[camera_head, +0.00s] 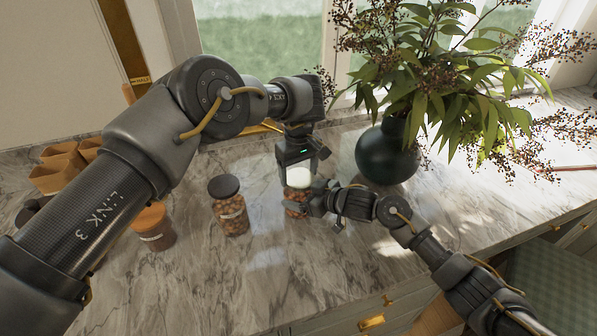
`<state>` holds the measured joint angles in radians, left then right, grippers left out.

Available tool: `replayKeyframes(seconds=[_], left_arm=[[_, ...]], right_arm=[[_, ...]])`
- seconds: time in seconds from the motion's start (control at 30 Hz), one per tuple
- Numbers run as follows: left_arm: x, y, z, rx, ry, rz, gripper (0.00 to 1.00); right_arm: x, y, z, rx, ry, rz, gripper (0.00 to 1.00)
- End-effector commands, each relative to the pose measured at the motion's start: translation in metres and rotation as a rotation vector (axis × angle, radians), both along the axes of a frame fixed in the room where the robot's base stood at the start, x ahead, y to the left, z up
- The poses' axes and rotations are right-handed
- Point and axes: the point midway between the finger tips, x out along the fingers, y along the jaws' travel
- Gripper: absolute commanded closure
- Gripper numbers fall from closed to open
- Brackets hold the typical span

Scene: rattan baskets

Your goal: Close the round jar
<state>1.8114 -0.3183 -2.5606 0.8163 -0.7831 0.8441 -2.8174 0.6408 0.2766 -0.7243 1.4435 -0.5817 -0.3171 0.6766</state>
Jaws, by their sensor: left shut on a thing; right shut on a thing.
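The round jar (293,195) stands on the marble counter, filled with small brown pieces and partly hidden by my grippers. A white lid (299,178) sits at the jar's top; I cannot tell whether it is seated. My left gripper (298,165) comes down from above and is shut on the lid. My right gripper (312,203) reaches in from the right and is shut on the jar's body.
A dark-lidded jar (231,212) stands to the left, with an orange-lidded jar (153,228) farther left. Paper bags (58,170) are at the back left. A dark vase (387,153) with leafy branches stands behind right. The counter (280,285) is clear in front.

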Motion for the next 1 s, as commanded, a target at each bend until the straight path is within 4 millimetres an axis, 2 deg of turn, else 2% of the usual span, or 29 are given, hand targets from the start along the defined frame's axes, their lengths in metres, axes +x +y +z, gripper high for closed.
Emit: replayKeyframes(seconds=[0.07,0.1,0.23,0.57,0.9,1.0], left_arm=[[0.000,0.000,0.001,0.000,0.001,0.001,0.47],[0.000,0.000,0.001,0.000,0.001,0.001,0.21],[0.000,0.000,0.000,0.000,0.001,0.002,0.05],[0.000,0.000,0.003,0.000,0.000,0.003,0.05],[0.000,0.000,0.040,0.000,-0.001,0.003,0.05],[0.000,0.000,0.045,0.000,0.000,0.003,0.05]], right_arm=[[0.001,-0.001,0.000,0.000,0.000,-0.003,0.78],[0.001,-0.001,0.000,0.000,0.000,-0.003,0.78],[0.001,-0.001,0.000,0.000,0.000,-0.003,0.78],[0.000,-0.001,0.000,0.000,0.000,-0.002,0.78],[0.000,-0.001,0.000,0.000,0.000,-0.002,0.78],[0.000,0.000,0.000,0.000,0.000,-0.001,0.78]])
